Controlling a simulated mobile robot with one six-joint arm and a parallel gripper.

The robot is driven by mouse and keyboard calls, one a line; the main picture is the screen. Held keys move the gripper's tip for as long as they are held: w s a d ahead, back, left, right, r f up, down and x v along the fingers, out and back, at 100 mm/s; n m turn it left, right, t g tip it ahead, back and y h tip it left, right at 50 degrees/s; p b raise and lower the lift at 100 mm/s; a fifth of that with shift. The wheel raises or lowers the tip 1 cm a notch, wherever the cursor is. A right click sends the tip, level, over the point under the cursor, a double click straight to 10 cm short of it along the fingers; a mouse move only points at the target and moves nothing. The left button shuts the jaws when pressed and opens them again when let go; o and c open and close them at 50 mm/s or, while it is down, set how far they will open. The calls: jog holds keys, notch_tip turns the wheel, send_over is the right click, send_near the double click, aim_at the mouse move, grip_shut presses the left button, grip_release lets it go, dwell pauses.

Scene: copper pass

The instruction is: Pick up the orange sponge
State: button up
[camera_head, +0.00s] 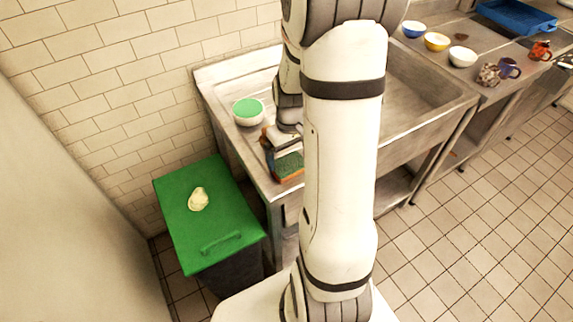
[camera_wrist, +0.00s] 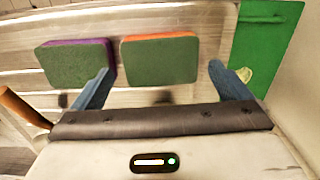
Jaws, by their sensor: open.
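The orange sponge (camera_wrist: 160,58) has a dark green scouring face and an orange edge. My gripper is open and holds nothing. In the head view my gripper (camera_head: 284,143) is low over the drainboard at its front left, partly hidden by my arm. A sponge with a green face and orange edge (camera_head: 289,167) shows just below it there. A similar sponge with a purple edge (camera_wrist: 75,63) lies to the left in the wrist view, just outside the left finger.
A wooden handle (camera_wrist: 22,107) is left of my gripper. A white bowl with green inside (camera_head: 248,112) stands on the drainboard (camera_head: 226,80). A green-lidded bin (camera_head: 180,225) with a pale lump (camera_head: 198,199) stands beside the sink. Several bowls and mugs are at the upper right.

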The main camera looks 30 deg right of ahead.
aim_at(288, 163)
jog(key=shift+w+f+p, duration=0.15)
jog(key=shift+f+p, duration=0.1)
jog(key=shift+f, duration=0.9)
jog(key=shift+w+f+p, duration=0.1)
jog(key=shift+f+p, duration=0.1)
jog(key=shift+f, duration=0.95)
jog(key=c, duration=0.7)
jog(key=shift+c, duration=0.2)
jog(key=shift+r, duration=0.1)
